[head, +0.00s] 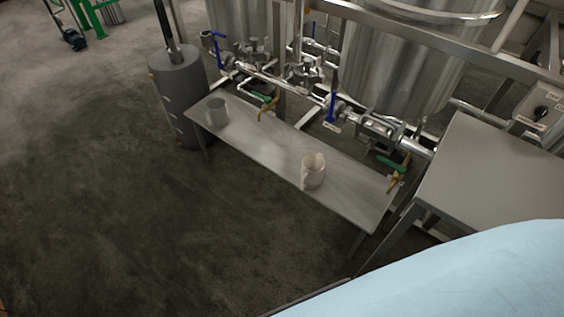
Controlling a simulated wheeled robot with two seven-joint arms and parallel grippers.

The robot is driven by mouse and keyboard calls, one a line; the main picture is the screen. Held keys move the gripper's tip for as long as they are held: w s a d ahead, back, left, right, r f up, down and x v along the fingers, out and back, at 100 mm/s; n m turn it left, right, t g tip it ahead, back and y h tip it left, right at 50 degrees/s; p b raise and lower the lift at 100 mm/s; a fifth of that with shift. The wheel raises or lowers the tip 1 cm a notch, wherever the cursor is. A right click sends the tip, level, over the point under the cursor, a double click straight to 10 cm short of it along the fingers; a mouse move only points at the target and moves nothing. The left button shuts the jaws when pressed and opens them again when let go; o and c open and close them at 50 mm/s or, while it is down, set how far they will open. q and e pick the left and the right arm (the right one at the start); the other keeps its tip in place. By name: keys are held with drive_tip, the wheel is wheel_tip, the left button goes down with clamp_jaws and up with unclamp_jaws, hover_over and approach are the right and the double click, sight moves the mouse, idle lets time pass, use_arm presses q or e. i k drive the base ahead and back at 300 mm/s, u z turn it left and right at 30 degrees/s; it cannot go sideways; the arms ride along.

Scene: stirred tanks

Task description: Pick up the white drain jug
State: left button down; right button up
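The white drain jug (314,174) stands upright on a low metal bench (265,150), right of the bench's middle and near its front edge. It looks off-white, with an open top and what seems to be a spout or handle on its left side. A grey metal jug (217,112) stands near the left end of the same bench. Neither of my grippers shows in the head view, and nothing is touching the white jug.
Pipes with blue-handled valves and brass taps with green handles (397,175) run behind the bench, below steel tanks (405,65). A grey cylinder (180,95) stands at the bench's left end. A higher table (490,175) is at right. The floor (120,220) in front is clear.

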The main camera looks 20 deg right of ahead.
sight(313, 164)
drive_tip(key=z, duration=0.15)
drive_tip(key=i, duration=0.7)
drive_tip(key=z, duration=1.05)
drive_tip(key=i, duration=0.35)
drive_tip(key=z, duration=0.35)
